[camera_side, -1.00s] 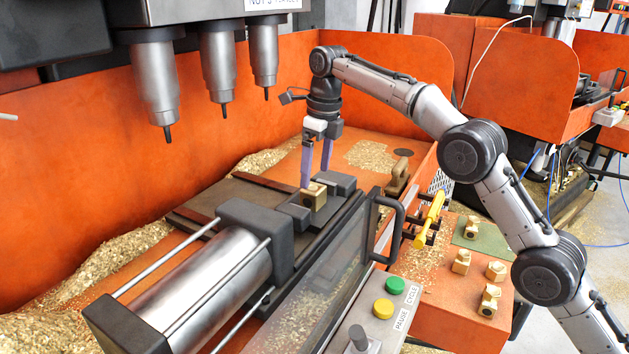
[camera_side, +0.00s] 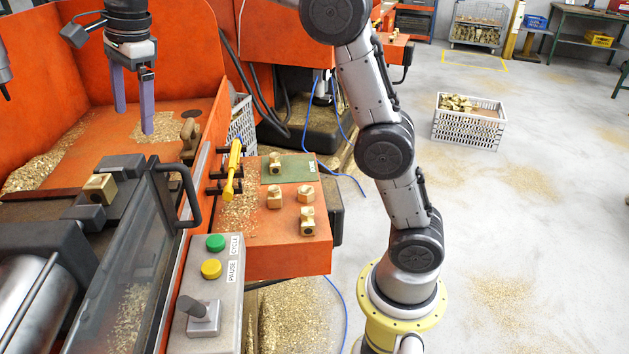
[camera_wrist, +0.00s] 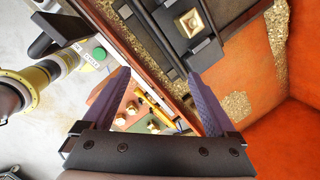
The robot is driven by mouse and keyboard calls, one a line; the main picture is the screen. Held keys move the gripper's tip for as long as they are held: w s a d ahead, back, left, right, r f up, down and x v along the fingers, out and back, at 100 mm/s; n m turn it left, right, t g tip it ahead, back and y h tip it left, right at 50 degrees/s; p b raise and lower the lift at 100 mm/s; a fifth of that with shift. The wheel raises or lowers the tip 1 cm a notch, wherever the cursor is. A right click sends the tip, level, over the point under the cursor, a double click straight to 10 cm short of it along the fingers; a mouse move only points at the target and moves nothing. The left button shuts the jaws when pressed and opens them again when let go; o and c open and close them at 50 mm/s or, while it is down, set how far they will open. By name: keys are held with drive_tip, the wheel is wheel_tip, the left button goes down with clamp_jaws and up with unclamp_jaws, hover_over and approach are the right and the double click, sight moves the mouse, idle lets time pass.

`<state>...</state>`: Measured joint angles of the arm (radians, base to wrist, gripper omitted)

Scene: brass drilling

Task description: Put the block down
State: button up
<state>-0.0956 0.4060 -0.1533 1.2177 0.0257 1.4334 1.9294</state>
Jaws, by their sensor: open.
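A brass block (camera_side: 99,187) sits between the dark jaws of the vise (camera_side: 122,165) on the machine bed. It also shows in the wrist view (camera_wrist: 192,22), at the top right of centre, inside the vise. My gripper (camera_side: 133,122) has two purple fingers spread apart with nothing between them. It hangs above the bed, up and to the right of the block and clear of it. The wrist view shows the open fingers (camera_wrist: 158,75) with the block outside the gap between them. The block's lower part is hidden by the vise.
Several brass pieces (camera_side: 275,196) stand on the orange side table (camera_side: 260,258), one on a green mat (camera_side: 302,169). A yellow-handled tool (camera_side: 233,170), a black door handle (camera_side: 187,192) and a control box (camera_side: 207,300) stand nearby. Brass chips lie about the bed.

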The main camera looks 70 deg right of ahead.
drive_tip(key=s+d+r+n, duration=0.1)
drive_tip(key=s+d+n, duration=0.1)
drive_tip(key=s+n, duration=0.7)
drive_tip(key=s+d+f+n+t, duration=0.1)
drive_tip(key=s+f+n, duration=0.5)
drive_tip(key=s, duration=0.5)
drive_tip(key=s+d+f+n+t, duration=0.1)
drive_tip(key=s+d+f+n, duration=0.1)
drive_tip(key=s+f+n, duration=0.4)
drive_tip(key=s, duration=0.5)
drive_tip(key=shift+s+f+t+h, duration=0.15)
drive_tip(key=shift+s+t+h, duration=0.15)
drive_tip(key=shift+s+t, duration=0.1)
drive_tip(key=shift+d, duration=0.1)
